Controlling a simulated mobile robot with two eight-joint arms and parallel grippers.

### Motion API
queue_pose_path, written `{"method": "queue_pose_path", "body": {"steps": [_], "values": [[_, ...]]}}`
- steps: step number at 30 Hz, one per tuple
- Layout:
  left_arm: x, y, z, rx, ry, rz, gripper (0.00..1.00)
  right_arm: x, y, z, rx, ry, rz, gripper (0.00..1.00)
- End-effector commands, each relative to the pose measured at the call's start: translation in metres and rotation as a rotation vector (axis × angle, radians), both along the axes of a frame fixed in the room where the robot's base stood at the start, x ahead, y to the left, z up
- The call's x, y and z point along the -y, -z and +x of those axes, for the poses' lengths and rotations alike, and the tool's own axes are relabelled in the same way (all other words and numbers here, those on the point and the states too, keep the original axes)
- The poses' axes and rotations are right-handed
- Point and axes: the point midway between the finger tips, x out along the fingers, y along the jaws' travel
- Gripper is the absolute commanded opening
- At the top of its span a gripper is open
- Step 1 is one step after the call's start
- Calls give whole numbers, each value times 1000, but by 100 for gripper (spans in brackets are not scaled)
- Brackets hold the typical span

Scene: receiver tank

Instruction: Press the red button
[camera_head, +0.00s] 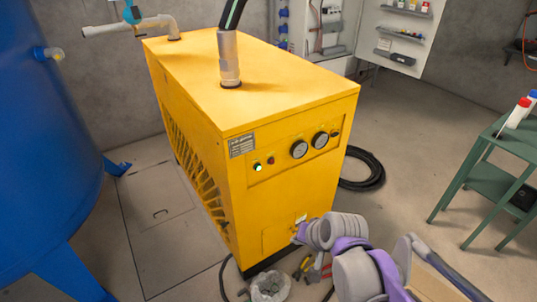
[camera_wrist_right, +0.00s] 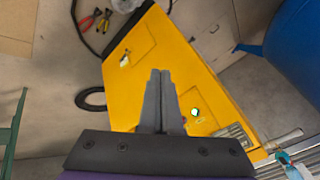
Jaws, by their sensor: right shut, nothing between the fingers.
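The yellow machine (camera_head: 290,100) has a front panel with a lit green button (camera_head: 257,167). A small dark red button (camera_head: 271,160) sits just right of it, left of two round gauges (camera_head: 299,149). My right gripper (camera_head: 298,233) is low before the machine's front, below the panel, its fingers hard to make out. In the right wrist view my right gripper (camera_wrist_right: 160,72) is shut and empty, over the yellow front. There the green button (camera_wrist_right: 194,112) shows beside the fingers. I cannot make out the red button clearly there. My left gripper is not in view.
A blue tank (camera_head: 45,130) stands left and a green table (camera_head: 490,183) right. A black hose coil (camera_head: 365,170) lies on the floor beside the machine. Pliers (camera_wrist_right: 104,20) and a bag (camera_head: 269,286) lie near its foot. A metal-ended hose (camera_head: 229,60) rises from its top.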

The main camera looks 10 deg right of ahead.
Motion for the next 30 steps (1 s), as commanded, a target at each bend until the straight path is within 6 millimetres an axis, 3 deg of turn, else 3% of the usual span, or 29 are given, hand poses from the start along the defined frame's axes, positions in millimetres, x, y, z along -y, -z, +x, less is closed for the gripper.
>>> {"method": "queue_pose_path", "body": {"steps": [1, 9, 15, 21, 30], "values": [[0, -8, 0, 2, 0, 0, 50, 4, -12, 24, 10, 50, 45, 0], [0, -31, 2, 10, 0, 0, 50, 30, -43, 133, 53, 316, 307, 0], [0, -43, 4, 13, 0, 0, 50, 53, -51, 191, 75, 464, 463, 0], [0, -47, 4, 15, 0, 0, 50, 65, -52, 216, 85, 531, 537, 0], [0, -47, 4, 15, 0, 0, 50, 66, -52, 219, 85, 540, 547, 0]]}}
